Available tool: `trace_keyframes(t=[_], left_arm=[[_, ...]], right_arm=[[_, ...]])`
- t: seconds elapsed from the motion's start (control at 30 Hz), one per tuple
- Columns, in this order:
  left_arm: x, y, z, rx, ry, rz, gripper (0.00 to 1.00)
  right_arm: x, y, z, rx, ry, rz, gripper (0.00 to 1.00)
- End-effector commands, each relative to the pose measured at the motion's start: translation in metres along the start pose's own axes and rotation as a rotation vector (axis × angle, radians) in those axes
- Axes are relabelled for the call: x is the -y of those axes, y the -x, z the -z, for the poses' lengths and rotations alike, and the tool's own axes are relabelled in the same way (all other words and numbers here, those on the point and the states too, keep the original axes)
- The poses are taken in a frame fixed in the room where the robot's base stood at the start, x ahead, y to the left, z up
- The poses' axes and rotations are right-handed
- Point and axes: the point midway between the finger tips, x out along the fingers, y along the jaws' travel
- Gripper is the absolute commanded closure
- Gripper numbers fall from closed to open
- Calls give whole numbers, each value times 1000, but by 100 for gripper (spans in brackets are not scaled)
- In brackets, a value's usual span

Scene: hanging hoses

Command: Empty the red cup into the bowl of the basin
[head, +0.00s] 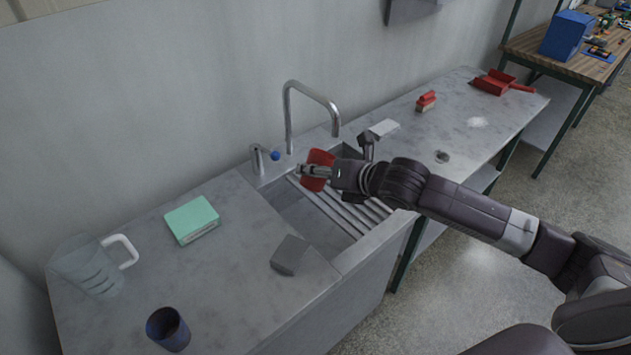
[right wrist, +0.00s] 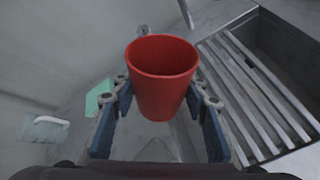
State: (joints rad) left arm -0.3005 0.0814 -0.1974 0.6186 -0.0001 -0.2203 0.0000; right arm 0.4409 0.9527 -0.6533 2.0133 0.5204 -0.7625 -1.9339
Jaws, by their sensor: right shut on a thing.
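The red cup (head: 318,158) is in my right gripper (head: 316,171), held in the air over the grey basin (head: 346,257) set in the counter. In the right wrist view the cup (right wrist: 162,92) sits between the two blue-padded fingers of the gripper (right wrist: 160,118). Its open rim shows, and the visible inside is plain red; its bottom is hidden, so I cannot tell what it holds. The bowl of the basin (head: 315,226) lies below and left of the slatted drainer (head: 345,212). My left gripper is not in view.
A tap (head: 288,115) with a curved spout rises behind the basin, close to the cup. A grey block (head: 290,255) stands at the basin's left edge. A green box (head: 192,220), a clear jug (head: 88,265) and a dark blue cup (head: 168,329) stand on the left counter.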

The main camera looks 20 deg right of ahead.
Motion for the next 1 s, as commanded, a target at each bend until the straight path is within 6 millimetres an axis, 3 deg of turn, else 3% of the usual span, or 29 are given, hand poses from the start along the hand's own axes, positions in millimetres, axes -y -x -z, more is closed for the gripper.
trace_keyframes(t=[0.03,0.5,1.0], left_arm=[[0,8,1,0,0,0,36],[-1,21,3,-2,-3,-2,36],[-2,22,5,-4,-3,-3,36]], right_arm=[[-3,3,-4,15,40,16,90],[-9,12,-19,183,413,171,90],[-9,13,-22,217,490,204,90]])
